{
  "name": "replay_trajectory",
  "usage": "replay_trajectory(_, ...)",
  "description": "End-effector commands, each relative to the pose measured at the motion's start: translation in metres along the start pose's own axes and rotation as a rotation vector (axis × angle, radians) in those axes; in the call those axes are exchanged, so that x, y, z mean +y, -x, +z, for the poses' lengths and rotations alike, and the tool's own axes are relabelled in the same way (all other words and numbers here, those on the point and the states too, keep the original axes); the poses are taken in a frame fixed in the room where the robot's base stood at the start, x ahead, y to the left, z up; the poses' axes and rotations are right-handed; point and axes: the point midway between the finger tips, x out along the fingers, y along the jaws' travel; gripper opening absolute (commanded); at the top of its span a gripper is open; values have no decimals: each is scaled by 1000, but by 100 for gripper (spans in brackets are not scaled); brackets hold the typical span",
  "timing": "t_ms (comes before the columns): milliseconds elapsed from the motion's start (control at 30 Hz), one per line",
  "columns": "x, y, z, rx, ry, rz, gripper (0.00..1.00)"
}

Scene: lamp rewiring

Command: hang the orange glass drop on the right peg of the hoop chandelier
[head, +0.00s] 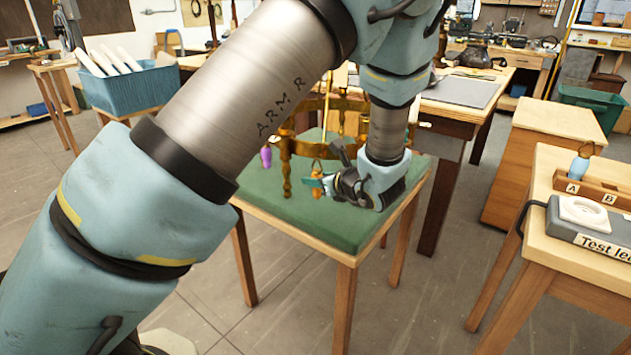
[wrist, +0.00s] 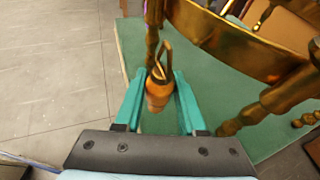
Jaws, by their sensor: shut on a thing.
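My gripper (wrist: 160,78) is shut on the orange glass drop (wrist: 158,97), which sits upright between the two teal fingers with its wire hook pointing up. In the head view my gripper (head: 327,185) is at the near right side of the brass hoop chandelier (head: 285,152), and the orange drop (head: 316,191) shows small at the fingertips. In the wrist view the chandelier's hoop (wrist: 235,45) runs just beyond and right of the hook. I cannot tell whether the hook touches it. A purple drop (head: 265,157) hangs at the chandelier's left side. My arm hides much of the chandelier; the right peg is not clearly visible.
The chandelier stands on a green-topped table (head: 350,228). At right, a bench holds a wooden block (head: 601,192) marked A and B with a blue drop (head: 579,166), and a test box (head: 590,232). A blue bin (head: 130,92) is at back left.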

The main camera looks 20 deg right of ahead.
Motion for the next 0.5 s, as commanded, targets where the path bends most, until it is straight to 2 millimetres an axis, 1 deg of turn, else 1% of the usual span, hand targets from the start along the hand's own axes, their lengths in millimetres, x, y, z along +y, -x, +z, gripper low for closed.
replay_trajectory(500, -17, -18, 6, -1, 0, 1, 0)
